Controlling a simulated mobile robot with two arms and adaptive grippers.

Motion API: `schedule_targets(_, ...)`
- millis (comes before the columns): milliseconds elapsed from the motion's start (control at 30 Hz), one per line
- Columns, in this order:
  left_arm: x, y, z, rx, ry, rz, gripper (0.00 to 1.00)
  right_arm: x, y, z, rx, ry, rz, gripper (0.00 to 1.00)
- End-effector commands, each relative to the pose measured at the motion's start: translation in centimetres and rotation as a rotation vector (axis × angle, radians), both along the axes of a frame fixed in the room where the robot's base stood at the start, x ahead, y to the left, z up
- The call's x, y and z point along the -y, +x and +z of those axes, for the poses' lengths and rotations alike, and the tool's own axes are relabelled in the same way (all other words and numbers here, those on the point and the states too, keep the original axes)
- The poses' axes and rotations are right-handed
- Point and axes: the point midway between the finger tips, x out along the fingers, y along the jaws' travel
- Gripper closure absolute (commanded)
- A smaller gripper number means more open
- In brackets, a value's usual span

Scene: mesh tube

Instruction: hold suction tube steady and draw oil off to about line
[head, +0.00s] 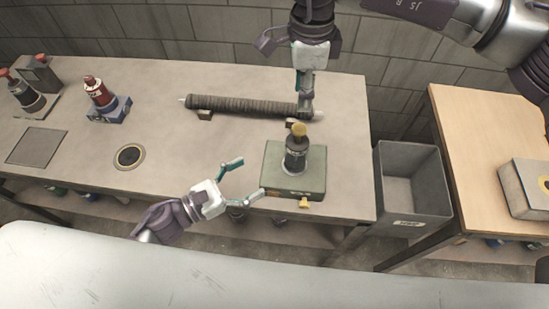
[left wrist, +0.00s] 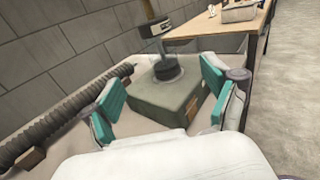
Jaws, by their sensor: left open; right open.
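A small brass fitting (head: 304,204) shows at the box's front. My left gripper (head: 245,180) is open and empty at the box's left front; in the left wrist view the box (left wrist: 165,103) shows between its teal fingers. A dark ribbed tube (head: 245,105) with pale ends lies on small supports behind. My right gripper (head: 306,100) is open, pointing down at the tube's right end; contact is unclear. No oil or line mark is discernible.
A grey open bin (head: 412,212) stands right of the bench, beside a wooden table (head: 480,130) with a pale box (head: 528,187). Red-topped bottles (head: 98,92) stand at the bench's left. A round dark recess (head: 129,156) and a flat plate (head: 37,147) are nearby.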

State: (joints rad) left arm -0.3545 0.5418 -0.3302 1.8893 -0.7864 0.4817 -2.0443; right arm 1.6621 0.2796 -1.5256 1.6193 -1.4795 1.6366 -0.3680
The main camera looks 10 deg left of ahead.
Motion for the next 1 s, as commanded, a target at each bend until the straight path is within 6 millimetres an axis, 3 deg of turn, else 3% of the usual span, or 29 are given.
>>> schedule_targets(600, 8.1, 6.9, 0.1, 0.000, -0.001, 0.001, 0.14, 0.0, 0.0, 0.0, 0.000, 0.000, 0.000, 0.58)
schedule_targets(800, 9.8, 8.2, 0.0, -0.003, -0.001, 0.002, 0.14, 0.0, 0.0, 0.0, 0.000, 0.000, 0.000, 0.58)
schedule_targets(1000, 10.3, 8.7, 0.0, -0.004, 0.000, 0.003, 0.14, 0.0, 0.0, 0.0, 0.000, 0.000, 0.000, 0.58)
